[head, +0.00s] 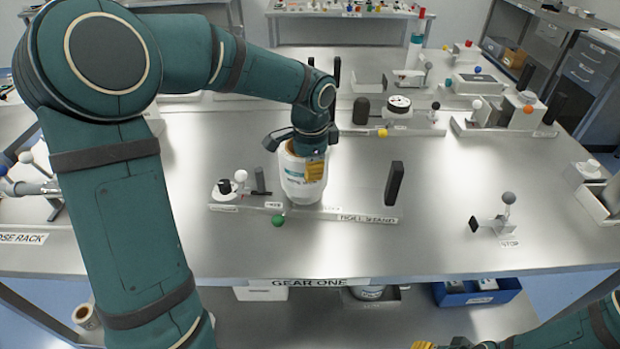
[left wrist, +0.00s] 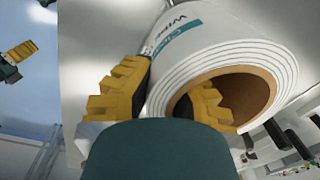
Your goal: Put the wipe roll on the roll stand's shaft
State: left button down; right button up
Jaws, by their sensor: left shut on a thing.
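The white wipe roll (head: 302,188) stands upright at the middle of the table, at a long low base (head: 360,218) with a partly readable label. My left gripper (head: 306,163) is above it and shut on its wall. In the left wrist view, the wipe roll (left wrist: 215,58) shows its brown core; one yellow finger is inside the core and the other outside the wall. I see no shaft; it may be hidden by the roll. I cannot tell whether the roll touches the base. My right gripper (head: 432,345) shows only in part at the bottom edge, its opening unclear.
A dark upright paddle (head: 395,183) stands right of the roll. Left of it are white and black knobs (head: 232,182), and a green ball (head: 278,221) is in front. A stop lever (head: 505,212) stands farther right.

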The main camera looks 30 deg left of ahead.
pick_arm(q)
jog(key=shift+f, duration=1.3)
jog(key=shift+f, duration=0.1)
jog(key=c, duration=1.1)
grip_release()
jog(key=shift+c, duration=0.2)
jog(key=shift+r, duration=0.2)
jog(key=r+p, duration=0.1)
jog(key=r, duration=0.5)
jog(key=r+p, duration=0.1)
jog(key=r, duration=0.4)
jog(key=shift+s+d+r, duration=0.2)
jog(key=shift+r, duration=0.2)
